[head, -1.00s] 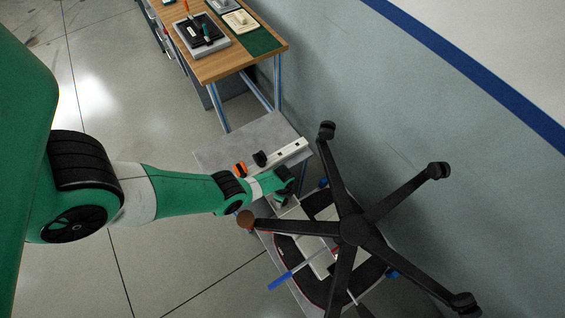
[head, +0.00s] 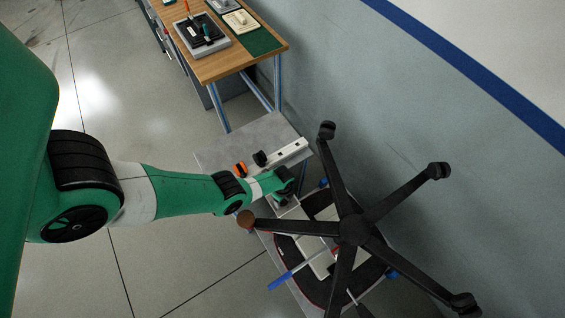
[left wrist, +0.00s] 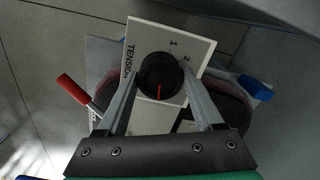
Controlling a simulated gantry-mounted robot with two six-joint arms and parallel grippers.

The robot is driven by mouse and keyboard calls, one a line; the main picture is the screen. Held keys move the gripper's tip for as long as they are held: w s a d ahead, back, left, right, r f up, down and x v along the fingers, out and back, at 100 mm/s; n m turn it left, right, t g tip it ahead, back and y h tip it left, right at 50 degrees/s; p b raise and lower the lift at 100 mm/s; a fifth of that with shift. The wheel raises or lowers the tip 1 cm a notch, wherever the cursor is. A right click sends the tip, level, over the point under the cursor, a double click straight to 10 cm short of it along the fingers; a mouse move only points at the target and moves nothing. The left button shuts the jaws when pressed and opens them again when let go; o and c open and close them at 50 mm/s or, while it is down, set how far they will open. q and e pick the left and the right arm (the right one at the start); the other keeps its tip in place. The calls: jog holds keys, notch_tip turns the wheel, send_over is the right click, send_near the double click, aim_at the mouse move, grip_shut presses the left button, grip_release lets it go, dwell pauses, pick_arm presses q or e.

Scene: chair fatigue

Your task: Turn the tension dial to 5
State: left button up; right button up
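The tension dial (left wrist: 160,76) is a round black knob with a red pointer line in the left wrist view. It sits on a white panel (left wrist: 191,38) marked TENSION, 1 and 2; the rest of the scale is hidden or out of frame. The red line points down in the picture, away from the 1 and 2. My left gripper (left wrist: 161,74) has one finger on each side of the knob, apparently touching its sides. In the head view my left wrist (head: 283,186) is over the chair's underside, and its fingertips are hard to make out. My right gripper is not in view.
The upturned chair's black five-star base (head: 354,229) stands close to the right of my left wrist. A grey surface (head: 225,150) holds an orange-and-black item (head: 239,169), a black item (head: 260,158) and a white strip (head: 291,152). A wooden bench (head: 215,68) stands behind.

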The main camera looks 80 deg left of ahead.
pick_arm(q)
jog(key=o, duration=0.3)
notch_tip(320, 180, up, 12)
jog(key=p, duration=1.1)
jog(key=shift+f+p, duration=0.15)
jog(key=shift+p, duration=0.2)
